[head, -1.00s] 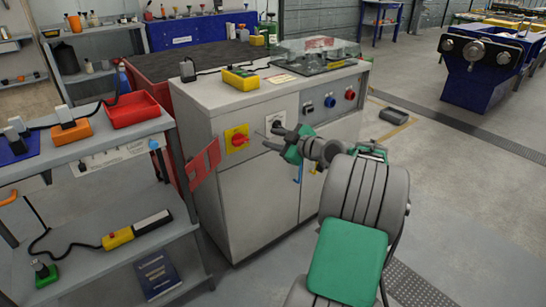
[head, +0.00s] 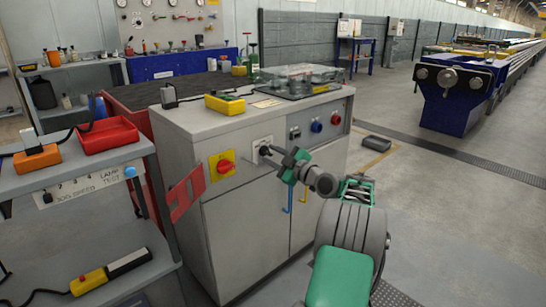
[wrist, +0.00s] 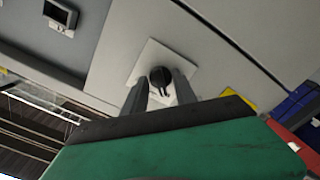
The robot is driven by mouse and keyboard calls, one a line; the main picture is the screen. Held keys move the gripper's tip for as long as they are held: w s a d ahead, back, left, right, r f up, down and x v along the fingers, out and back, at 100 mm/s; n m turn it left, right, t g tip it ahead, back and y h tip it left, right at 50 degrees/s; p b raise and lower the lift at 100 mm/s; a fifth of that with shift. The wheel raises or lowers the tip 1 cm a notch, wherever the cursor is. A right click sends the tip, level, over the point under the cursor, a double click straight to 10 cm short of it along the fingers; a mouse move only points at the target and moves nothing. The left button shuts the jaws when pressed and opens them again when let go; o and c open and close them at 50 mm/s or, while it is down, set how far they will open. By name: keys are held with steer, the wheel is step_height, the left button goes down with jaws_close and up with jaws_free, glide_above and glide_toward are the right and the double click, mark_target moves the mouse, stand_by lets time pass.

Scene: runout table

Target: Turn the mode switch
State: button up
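The mode switch, a black knob (wrist: 160,76) on a square white plate (wrist: 150,58), is on the grey cabinet's front. In the head view the white plate (head: 256,148) is partly hidden behind my gripper (head: 268,153). In the wrist view my gripper (wrist: 160,88) has one finger on each side of the knob, with narrow gaps showing. The fingers are apart and reach the plate area; I cannot tell whether they touch the knob. A pale mark points down on the knob's lower part.
A red rotary switch on a yellow plate (head: 222,165) is left of the white plate. Blue (head: 316,127) and red (head: 335,118) buttons are to the right. A red panel (head: 186,193) sticks out at the cabinet's left. A shelf cart with a red tray (head: 104,136) stands at left.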

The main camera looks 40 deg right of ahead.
jaws_close()
stand_by(0.3)
steer(key=shift+d, duration=0.1)
steer(key=shift+m, duration=0.4)
steer(key=m+p, duration=0.2)
steer(key=m, duration=0.2)
steer(key=shift+r, duration=0.1)
steer(key=shift+a+m+p, duration=0.2)
steer(key=shift+m+p, duration=0.65)
steer(key=shift+m, duration=1.15)
steer(key=shift+f, duration=0.2)
jaws_free()
